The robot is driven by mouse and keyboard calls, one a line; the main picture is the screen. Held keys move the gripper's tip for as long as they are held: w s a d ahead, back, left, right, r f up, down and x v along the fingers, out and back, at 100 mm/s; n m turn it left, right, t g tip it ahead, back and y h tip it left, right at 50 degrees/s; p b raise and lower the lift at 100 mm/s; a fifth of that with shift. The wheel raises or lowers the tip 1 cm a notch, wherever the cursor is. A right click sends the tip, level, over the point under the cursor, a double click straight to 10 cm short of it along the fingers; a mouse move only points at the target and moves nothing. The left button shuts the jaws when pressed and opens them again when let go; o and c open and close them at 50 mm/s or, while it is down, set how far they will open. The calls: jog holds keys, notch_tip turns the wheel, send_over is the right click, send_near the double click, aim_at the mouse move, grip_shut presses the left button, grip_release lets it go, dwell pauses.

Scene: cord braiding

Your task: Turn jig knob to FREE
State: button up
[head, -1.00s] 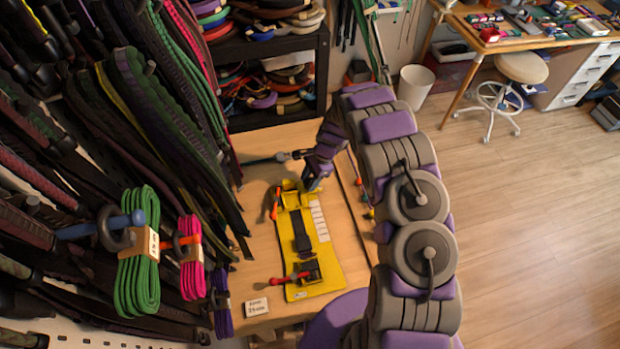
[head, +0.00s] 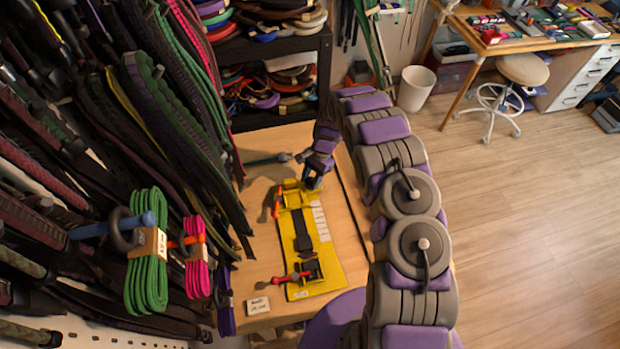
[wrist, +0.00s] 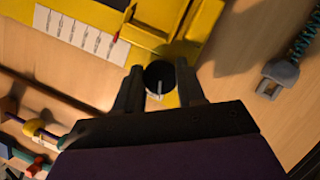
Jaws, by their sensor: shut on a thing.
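The yellow jig (head: 327,262) lies on the wooden bench, with a red-handled clamp (head: 292,277) at its near end and another red handle (head: 277,204) at its far end. My gripper (head: 312,181) is at the jig's far right corner. In the wrist view the black round jig knob (wrist: 159,77) with a pale pointer line sits between the fingers of my gripper (wrist: 160,88), which are shut on it. The knob's markings cannot be read. In the head view the knob is hidden by my gripper.
A white label strip (wrist: 75,32) runs along the jig. A grey tool (head: 268,159) lies behind it on the bench (head: 352,262). Hanging cords (head: 148,250) crowd the left side. A small white card (head: 258,306) lies near the front edge.

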jog(key=n, duration=0.2)
jog(key=n+g+h, duration=0.1)
jog(key=n, duration=0.1)
jog(key=shift+w+n+h+p, duration=0.1)
jog(key=shift+n+h+p, duration=0.2)
jog(key=shift+n+p, duration=0.1)
jog(key=n+h, duration=0.1)
jog(key=n, duration=0.1)
jog(key=shift+n, duration=0.3)
jog(key=n+h, duration=0.1)
jog(key=n, duration=0.2)
jog(key=n+h, duration=0.1)
jog(key=n, duration=0.2)
jog(key=shift+a+p, duration=0.2)
jog(key=shift+p, duration=0.2)
jog(key=shift+n+h, duration=0.3)
jog(key=o, duration=1.1)
jog(key=shift+c, duration=0.2)
